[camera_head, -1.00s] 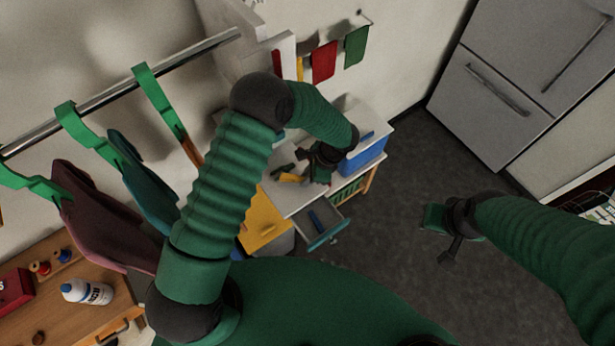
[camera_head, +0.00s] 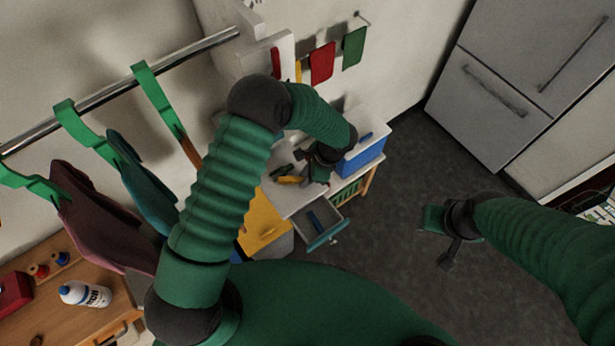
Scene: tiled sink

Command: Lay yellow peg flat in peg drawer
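The yellow peg (camera_head: 289,180) lies on the white counter top, small in the view, beside a dark green piece (camera_head: 283,169). My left gripper (camera_head: 312,170) is over the counter just right of the yellow peg; its fingers are small and dark, so I cannot tell whether they are open or touch the peg. The drawer (camera_head: 322,228) below the counter is pulled out, with a blue peg (camera_head: 314,219) lying in it. My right gripper (camera_head: 436,238) hangs over the bare floor at right, its fingers apart and empty.
A blue box (camera_head: 362,157) stands on the counter right of my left gripper. A yellow cabinet front (camera_head: 262,222) is left of the drawer. Garments (camera_head: 95,215) hang from a rail at left. The grey floor (camera_head: 400,200) at right is clear.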

